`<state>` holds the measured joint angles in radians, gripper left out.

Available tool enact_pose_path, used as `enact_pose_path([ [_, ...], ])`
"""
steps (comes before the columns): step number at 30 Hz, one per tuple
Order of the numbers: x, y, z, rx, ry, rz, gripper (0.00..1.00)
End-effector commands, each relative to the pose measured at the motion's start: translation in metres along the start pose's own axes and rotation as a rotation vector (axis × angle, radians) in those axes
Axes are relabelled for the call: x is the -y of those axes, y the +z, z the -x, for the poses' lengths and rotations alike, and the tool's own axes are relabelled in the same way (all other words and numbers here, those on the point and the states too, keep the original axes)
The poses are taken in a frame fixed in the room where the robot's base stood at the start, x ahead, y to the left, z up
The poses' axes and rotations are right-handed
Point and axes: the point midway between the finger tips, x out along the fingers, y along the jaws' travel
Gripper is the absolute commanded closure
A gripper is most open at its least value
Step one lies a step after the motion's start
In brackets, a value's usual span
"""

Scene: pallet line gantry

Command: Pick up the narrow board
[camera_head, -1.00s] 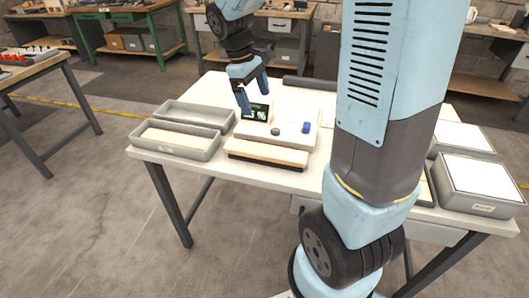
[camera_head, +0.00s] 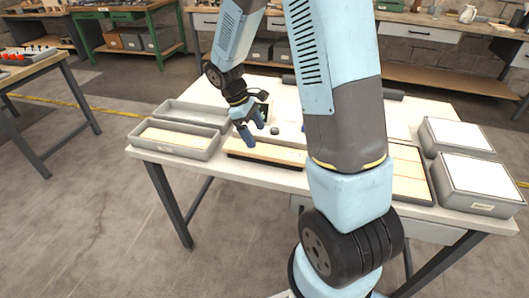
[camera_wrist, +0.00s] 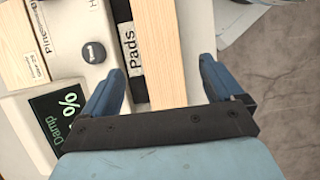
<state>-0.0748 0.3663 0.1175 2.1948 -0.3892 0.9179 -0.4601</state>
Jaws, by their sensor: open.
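A long, light wooden board (camera_head: 275,153) lies along the front of the table, on a dark tray. I take it to be the narrow board, and it also shows in the wrist view (camera_wrist: 160,45), running between the fingers in the picture. My gripper (camera_head: 256,131) is open and empty, tilted down near the board's left part. In the wrist view my gripper (camera_wrist: 165,85) has one finger on each side of the board, with no visible contact. The height left above the board is hard to tell.
A white device with a display (camera_wrist: 58,112) and a dark knob (camera_wrist: 94,52) stands behind the board. A grey tray (camera_head: 203,153) holding wood is at the left. More boards (camera_head: 408,175) and grey bins (camera_head: 480,200) are at the right. The table's front edge is close.

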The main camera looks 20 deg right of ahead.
Motion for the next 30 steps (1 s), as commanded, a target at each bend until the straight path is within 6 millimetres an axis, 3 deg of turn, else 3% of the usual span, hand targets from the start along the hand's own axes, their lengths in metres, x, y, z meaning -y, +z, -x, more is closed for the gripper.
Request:
enact_pose_path([
  [8, 0.000, 0.001, -0.018, 0.000, 0.000, 0.001, 0.06],
  [18, 0.000, 0.004, -0.059, 0.000, -0.001, 0.001, 0.06],
  [28, 0.000, 0.004, -0.066, -0.001, 0.001, 0.000, 0.06],
  [30, 0.000, 0.004, -0.066, -0.001, 0.001, 0.000, 0.12],
])
